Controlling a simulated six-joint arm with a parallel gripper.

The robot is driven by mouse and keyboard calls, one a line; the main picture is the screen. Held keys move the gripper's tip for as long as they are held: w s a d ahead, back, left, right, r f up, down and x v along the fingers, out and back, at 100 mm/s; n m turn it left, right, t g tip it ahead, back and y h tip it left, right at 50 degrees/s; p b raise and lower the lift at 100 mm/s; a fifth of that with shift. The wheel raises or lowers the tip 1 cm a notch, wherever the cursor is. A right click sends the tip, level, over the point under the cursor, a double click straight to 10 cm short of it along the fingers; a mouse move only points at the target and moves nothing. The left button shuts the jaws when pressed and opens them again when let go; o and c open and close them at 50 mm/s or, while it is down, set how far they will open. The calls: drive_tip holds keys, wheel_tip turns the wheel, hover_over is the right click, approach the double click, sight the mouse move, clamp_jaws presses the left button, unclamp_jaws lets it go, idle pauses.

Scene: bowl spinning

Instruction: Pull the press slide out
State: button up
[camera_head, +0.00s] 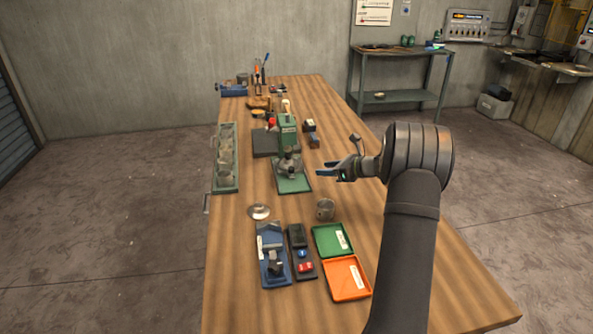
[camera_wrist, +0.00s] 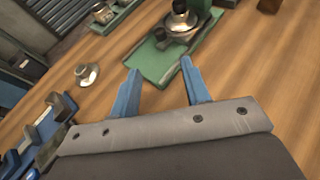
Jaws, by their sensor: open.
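The green press (camera_head: 288,135) stands mid-bench, with a flat green slide plate (camera_head: 291,185) reaching out from its base toward the near side. A round metal piece (camera_head: 289,163) sits on the plate under the press. The slide plate also shows at the top of the wrist view (camera_wrist: 155,66), with the round metal fixture (camera_wrist: 180,24) on its far part. My gripper (camera_head: 327,172) is right of the slide in the head view. Its two blue fingers (camera_wrist: 157,82) are apart, with nothing between them, pointing toward the slide's near end. I cannot tell the exact gap to the slide.
A small metal dish (camera_head: 259,211) and a metal cup (camera_head: 325,209) stand nearer on the bench. Further forward are a blue vise-like fixture (camera_head: 273,270), a button box (camera_head: 302,254), a green tray (camera_head: 333,239) and an orange tray (camera_head: 346,278). A long green trough (camera_head: 226,157) lines the left edge.

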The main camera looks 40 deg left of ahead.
drive_tip(key=x, duration=1.3)
drive_tip(key=shift+a+f, duration=0.2)
drive_tip(key=shift+c, duration=0.2)
clamp_jaws()
